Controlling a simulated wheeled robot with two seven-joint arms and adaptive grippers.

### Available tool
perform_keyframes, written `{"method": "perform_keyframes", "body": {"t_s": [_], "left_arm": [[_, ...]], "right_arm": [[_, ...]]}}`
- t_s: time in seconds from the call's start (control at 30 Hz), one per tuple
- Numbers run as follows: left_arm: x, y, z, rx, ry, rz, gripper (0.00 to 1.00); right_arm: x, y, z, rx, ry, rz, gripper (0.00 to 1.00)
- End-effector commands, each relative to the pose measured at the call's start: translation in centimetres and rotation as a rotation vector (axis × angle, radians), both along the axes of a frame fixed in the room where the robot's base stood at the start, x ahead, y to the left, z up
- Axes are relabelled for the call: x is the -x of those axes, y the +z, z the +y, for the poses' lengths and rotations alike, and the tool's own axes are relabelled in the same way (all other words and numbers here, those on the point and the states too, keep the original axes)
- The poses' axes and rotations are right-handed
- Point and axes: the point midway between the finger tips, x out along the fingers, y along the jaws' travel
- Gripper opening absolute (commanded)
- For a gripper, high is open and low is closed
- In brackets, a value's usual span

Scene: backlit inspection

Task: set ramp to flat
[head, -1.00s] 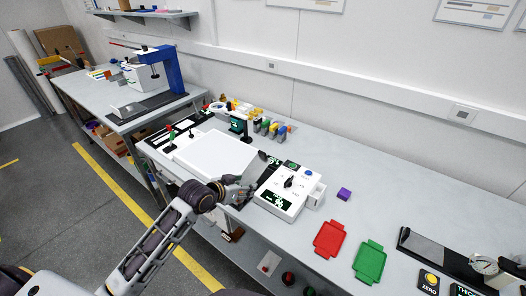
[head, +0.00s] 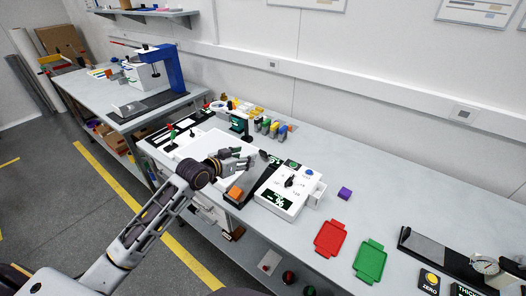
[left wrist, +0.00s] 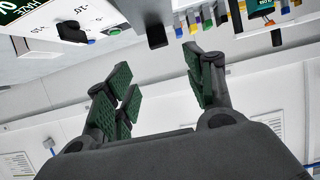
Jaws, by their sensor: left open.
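My left gripper (head: 250,161) is open and empty, over the right side of the white light panel. It also shows in the left wrist view (left wrist: 160,72), its green-padded fingers apart with nothing between them. A grey slanted plate that may be the ramp (head: 252,184) lies between the panel and a white control box (head: 277,203). An orange block (head: 235,193) sits at its near end. A small black handle (head: 263,155) stands by its far end, just beyond my fingertips. My right gripper is not in view.
The bench between the purple block and the wall is clear.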

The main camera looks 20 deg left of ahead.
Motion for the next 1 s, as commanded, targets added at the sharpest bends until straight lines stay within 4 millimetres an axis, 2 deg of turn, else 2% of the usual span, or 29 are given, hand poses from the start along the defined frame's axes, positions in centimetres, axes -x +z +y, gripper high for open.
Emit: {"method": "perform_keyframes", "body": {"t_s": [1.0], "left_arm": [[-7.5, -3.2, -2.7, 0.001, 0.000, -0.001, 0.54]], "right_arm": [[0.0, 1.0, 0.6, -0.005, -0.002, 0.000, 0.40]]}}
